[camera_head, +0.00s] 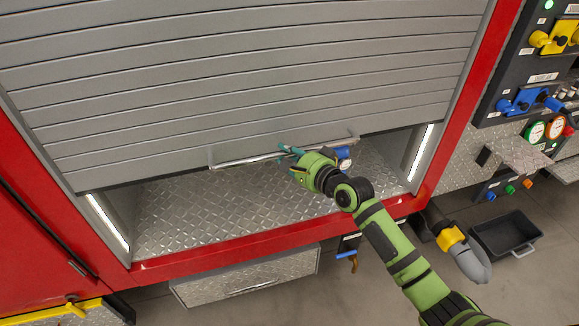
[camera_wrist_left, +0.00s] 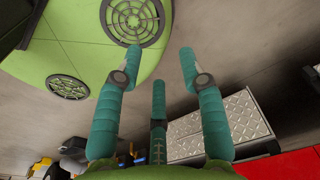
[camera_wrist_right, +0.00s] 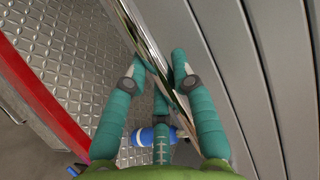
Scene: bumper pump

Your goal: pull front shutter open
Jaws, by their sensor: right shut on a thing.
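The grey slatted front shutter (camera_head: 250,75) is partly raised, with a gap between its bottom edge and the compartment floor (camera_head: 235,205). A metal bar handle (camera_head: 240,161) runs along its lower edge. My right gripper (camera_head: 287,152) is shut on this handle near its middle. In the right wrist view the handle (camera_wrist_right: 143,35) passes between the fingers of my right gripper (camera_wrist_right: 160,62), with the shutter slats (camera_wrist_right: 235,70) to the right. My left gripper (camera_wrist_left: 159,58) shows only in its own wrist view; its fingers are spread and nothing is between them.
A red frame (camera_head: 285,238) borders the compartment. A blue-and-white item (camera_head: 343,155) shows just behind my right gripper. A valve panel (camera_head: 530,70) is at the right, and a black tray (camera_head: 505,234) lies on the floor. A metal step box (camera_head: 245,280) juts out below.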

